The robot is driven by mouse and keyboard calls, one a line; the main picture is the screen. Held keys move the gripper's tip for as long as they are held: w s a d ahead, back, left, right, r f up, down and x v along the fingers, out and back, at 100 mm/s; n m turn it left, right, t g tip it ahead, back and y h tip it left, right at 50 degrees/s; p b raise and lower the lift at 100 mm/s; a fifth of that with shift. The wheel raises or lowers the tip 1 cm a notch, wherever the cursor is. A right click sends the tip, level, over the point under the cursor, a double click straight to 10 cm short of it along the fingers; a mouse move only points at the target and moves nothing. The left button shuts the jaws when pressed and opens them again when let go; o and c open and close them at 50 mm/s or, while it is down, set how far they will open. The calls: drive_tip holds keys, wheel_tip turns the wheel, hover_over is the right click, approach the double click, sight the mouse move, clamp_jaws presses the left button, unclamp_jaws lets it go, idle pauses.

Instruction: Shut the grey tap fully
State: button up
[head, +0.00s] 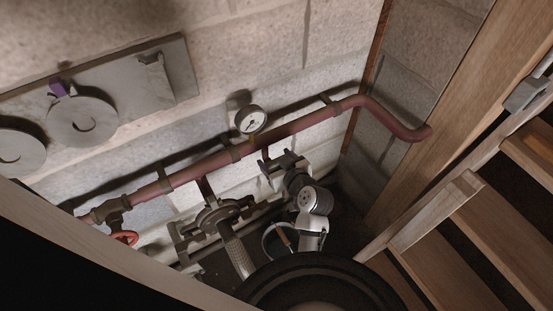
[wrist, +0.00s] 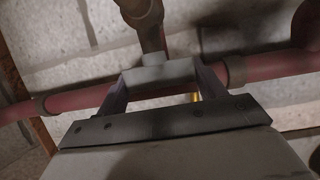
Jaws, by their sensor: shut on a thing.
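The grey tap shows in the wrist view as a flat grey handle bar (wrist: 158,74), below a dull brown branch fitting (wrist: 146,22) in the picture. The bar lies across that branch, roughly in line with the red pipe (wrist: 75,98) behind it. My gripper (wrist: 160,84) is shut on the bar, one finger at each end. In the head view my gripper (head: 284,166) is just below the red pipe (head: 290,128), right of centre, and hides most of the tap. I cannot see the tap's inner position.
A pressure gauge (head: 251,119) stands on the pipe close to my gripper. Wooden steps (head: 450,230) stand at the right. A plate with hooks (head: 165,75) is on the wall.

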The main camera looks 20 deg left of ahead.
drive_tip(key=o, duration=1)
drive_tip(key=shift+c, duration=0.2)
